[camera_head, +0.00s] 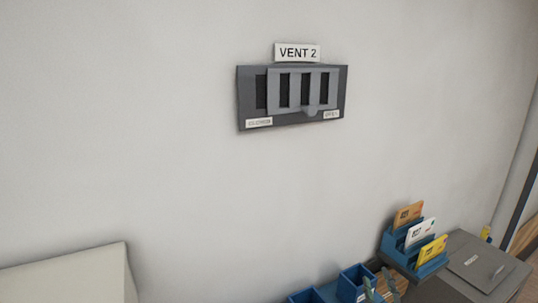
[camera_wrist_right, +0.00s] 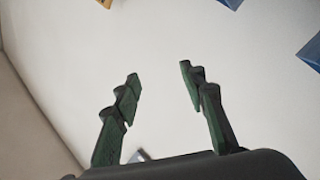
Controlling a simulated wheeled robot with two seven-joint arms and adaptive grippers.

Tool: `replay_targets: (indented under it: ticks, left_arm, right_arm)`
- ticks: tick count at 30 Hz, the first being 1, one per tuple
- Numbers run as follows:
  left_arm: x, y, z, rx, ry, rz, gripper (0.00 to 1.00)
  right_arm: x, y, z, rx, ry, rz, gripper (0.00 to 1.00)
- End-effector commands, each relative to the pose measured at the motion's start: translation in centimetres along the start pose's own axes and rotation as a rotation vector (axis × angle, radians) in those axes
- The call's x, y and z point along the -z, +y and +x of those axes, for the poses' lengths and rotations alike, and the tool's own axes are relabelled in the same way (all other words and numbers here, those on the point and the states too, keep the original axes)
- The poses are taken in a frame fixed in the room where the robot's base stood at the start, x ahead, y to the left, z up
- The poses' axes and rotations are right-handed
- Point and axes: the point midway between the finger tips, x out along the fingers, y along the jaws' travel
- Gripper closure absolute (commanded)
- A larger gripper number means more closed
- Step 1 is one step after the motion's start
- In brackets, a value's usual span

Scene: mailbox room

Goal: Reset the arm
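My right gripper (camera_head: 380,287) shows at the bottom edge of the head view, only its dark green fingertips in sight, beside the blue containers. In the right wrist view my right gripper (camera_wrist_right: 160,72) has its two fingers spread wide apart, with nothing between them. My left gripper is in neither view. A dark grey vent panel (camera_head: 242,100) labelled VENT 2 is on the wall, well above my right gripper. Its lighter grey slatted slider (camera_head: 290,93) sits toward the right, and a dark slot shows at its left.
A blue stepped holder (camera_head: 397,258) carries orange, white and yellow cards. Blue open bins (camera_head: 353,281) stand left of it, close to my right fingertips. A grey box (camera_head: 475,262) is at the right, a pale box (camera_head: 75,278) at the lower left. The wall between is bare.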

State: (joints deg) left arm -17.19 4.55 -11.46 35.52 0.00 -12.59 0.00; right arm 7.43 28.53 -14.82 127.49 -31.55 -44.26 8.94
Motion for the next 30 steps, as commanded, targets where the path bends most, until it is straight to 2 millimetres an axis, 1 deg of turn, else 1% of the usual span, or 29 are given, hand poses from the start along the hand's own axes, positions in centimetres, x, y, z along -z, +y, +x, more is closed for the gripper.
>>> replay_targets:
  ticks: [1, 2, 3, 5, 6, 8, 9, 11, 12, 14, 15, 17, 18, 20, 21, 24, 30]
  left_arm:
    - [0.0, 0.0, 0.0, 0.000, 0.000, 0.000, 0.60]
    - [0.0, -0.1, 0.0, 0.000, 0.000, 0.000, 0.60]
    - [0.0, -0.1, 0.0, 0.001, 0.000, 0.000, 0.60]
    - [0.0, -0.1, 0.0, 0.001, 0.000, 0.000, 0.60]
    - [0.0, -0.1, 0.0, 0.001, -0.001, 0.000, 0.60]
    - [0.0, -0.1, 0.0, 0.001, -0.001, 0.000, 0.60]
    - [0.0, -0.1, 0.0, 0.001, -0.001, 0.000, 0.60]
    - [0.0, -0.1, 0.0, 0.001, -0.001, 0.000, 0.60]
    - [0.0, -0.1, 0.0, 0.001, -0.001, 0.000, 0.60]
    - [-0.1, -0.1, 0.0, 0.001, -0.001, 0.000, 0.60]
    - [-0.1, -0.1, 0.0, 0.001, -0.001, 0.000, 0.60]
    - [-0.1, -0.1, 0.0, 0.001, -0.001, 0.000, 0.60]
    - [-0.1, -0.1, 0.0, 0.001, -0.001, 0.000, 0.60]
    - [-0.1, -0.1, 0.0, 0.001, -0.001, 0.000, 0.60]
    - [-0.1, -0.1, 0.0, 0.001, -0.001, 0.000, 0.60]
    - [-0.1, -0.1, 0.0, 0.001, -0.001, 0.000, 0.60]
    - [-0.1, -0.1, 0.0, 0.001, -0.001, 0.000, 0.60]
  right_arm:
    - [-2.9, -1.1, -1.1, 0.024, -0.077, 0.036, 0.62]
    - [-4.6, -1.7, -1.8, 0.039, -0.122, 0.056, 0.62]
    - [-6.7, -2.5, -2.8, 0.058, -0.180, 0.083, 0.62]
    - [-9.7, -3.7, -4.4, 0.087, -0.269, 0.120, 0.62]
    - [-11.7, -4.6, -5.7, 0.106, -0.327, 0.143, 0.62]
    - [-14.5, -5.9, -7.8, 0.138, -0.415, 0.178, 0.62]
    - [-16.2, -6.8, -9.2, 0.159, -0.472, 0.200, 0.62]
    - [-18.7, -8.2, -11.6, 0.192, -0.557, 0.233, 0.62]
    - [-20.2, -9.0, -13.4, 0.214, -0.614, 0.253, 0.62]
    - [-22.3, -10.4, -16.1, 0.248, -0.699, 0.285, 0.62]
    - [-23.6, -11.3, -18.0, 0.272, -0.755, 0.306, 0.62]
    - [-25.3, -12.6, -21.0, 0.309, -0.838, 0.336, 0.62]
    - [-26.3, -13.4, -23.0, 0.333, -0.890, 0.354, 0.62]
    - [-27.4, -14.4, -25.7, 0.365, -0.959, 0.380, 0.62]
    - [-28.0, -15.1, -27.5, 0.387, -1.002, 0.396, 0.62]
    - [-29.0, -16.3, -31.2, 0.432, -1.091, 0.428, 0.62]
    - [-29.9, -18.2, -37.7, 0.510, -1.236, 0.485, 0.62]
